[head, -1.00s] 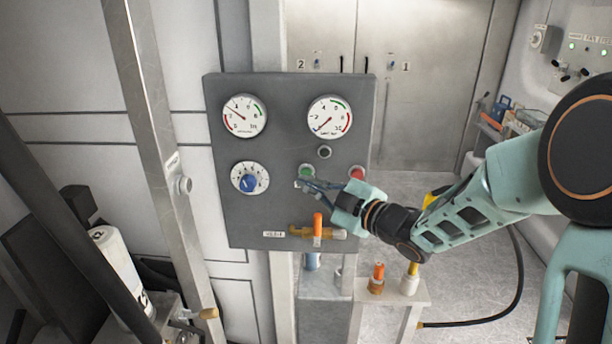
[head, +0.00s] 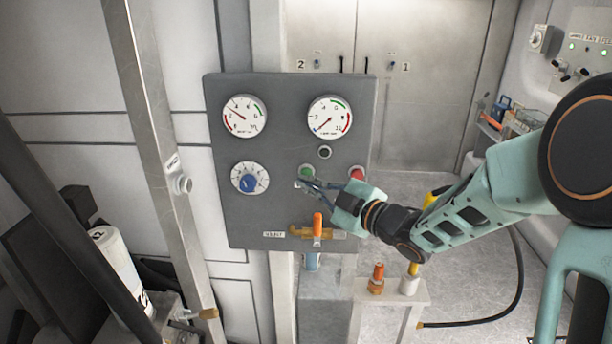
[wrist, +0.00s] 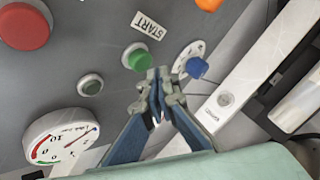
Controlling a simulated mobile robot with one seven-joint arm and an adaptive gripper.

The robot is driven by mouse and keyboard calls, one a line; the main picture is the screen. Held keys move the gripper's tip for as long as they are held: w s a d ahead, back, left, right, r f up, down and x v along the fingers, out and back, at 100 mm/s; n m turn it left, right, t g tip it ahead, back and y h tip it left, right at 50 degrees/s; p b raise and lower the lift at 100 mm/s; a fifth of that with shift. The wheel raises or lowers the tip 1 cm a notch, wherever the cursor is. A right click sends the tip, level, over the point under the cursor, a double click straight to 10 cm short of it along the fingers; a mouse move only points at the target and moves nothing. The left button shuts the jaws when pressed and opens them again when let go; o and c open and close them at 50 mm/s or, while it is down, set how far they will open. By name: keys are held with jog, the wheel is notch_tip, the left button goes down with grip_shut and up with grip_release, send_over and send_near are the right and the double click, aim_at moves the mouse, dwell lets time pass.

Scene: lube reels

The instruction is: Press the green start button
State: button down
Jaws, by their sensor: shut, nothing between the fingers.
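The green start button (head: 307,171) sits on the grey control panel (head: 285,215), below the right gauge and left of the red button (head: 358,173). In the wrist view the green button (wrist: 137,57) shows beside a START label (wrist: 149,25). My gripper (head: 303,184) is shut and empty, its fingertips just below the green button in the head view. In the wrist view the closed fingertips (wrist: 160,75) appear right beside the button's lower right edge. I cannot tell whether they touch it.
The panel also carries two gauges (head: 245,116), a blue selector knob (head: 249,183), a small dark button (head: 324,152) and an orange-handled valve (head: 317,228) below my gripper. A stand with fittings (head: 392,290) is at lower right. A metal post (head: 160,130) stands left of the panel.

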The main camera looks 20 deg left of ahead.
jog(key=shift+w, duration=0.15)
jog(key=shift+w+a, duration=0.1)
jog(key=shift+w, duration=0.2)
jog(key=shift+w+a+b, duration=0.15)
jog(key=shift+w+b, duration=0.15)
jog(key=shift+w, duration=0.15)
dwell(0.8)
jog(key=shift+s+d+b, duration=0.25)
jog(key=shift+s+b, duration=0.1)
jog(key=shift+s, duration=0.5)
jog(key=s, duration=0.2)
jog(key=s+d+b, duration=0.1)
jog(key=s, duration=0.2)
jog(key=shift+d, duration=0.1)
jog(key=shift+f, duration=0.15)
dwell(0.6)
